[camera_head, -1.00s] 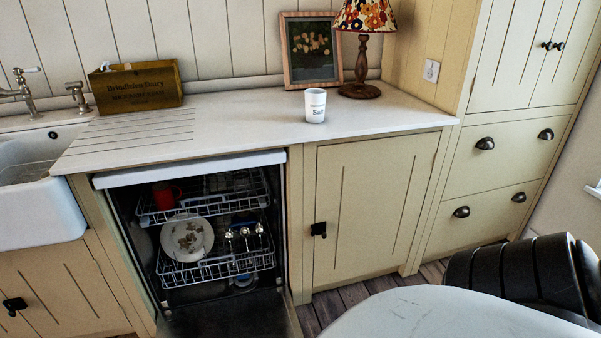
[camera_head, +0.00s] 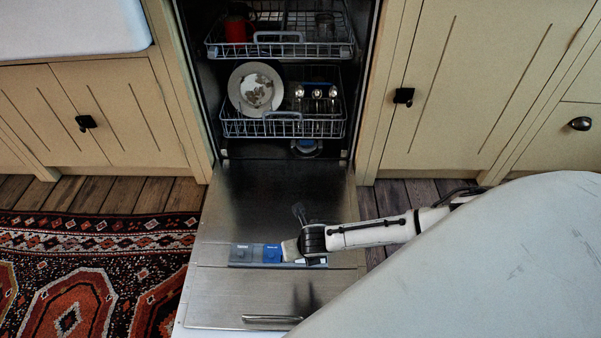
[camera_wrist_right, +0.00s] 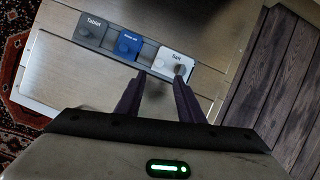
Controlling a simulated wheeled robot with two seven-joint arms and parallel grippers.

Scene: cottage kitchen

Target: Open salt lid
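The dishwasher door (camera_head: 235,300) lies folded down and open. On its inner face is a dispenser strip. In the right wrist view it has a grey "Tablet" lid (camera_wrist_right: 91,29), a blue middle lid (camera_wrist_right: 128,45) and a white "Salt" lid (camera_wrist_right: 176,61) with a small dark knob. My right gripper (camera_wrist_right: 159,76) is open and empty, its two dark fingers pointing at the strip near the salt lid. Contact cannot be told. In the head view my right arm hides part of the white salt section; the blue lid (camera_head: 272,253) shows beside it. My left gripper is not in view.
The lower rack (camera_head: 245,127) holds a plate (camera_head: 255,88) and cutlery; the upper rack (camera_head: 275,50) holds a red mug (camera_head: 238,24). A patterned rug (camera_head: 90,280) lies on the left.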

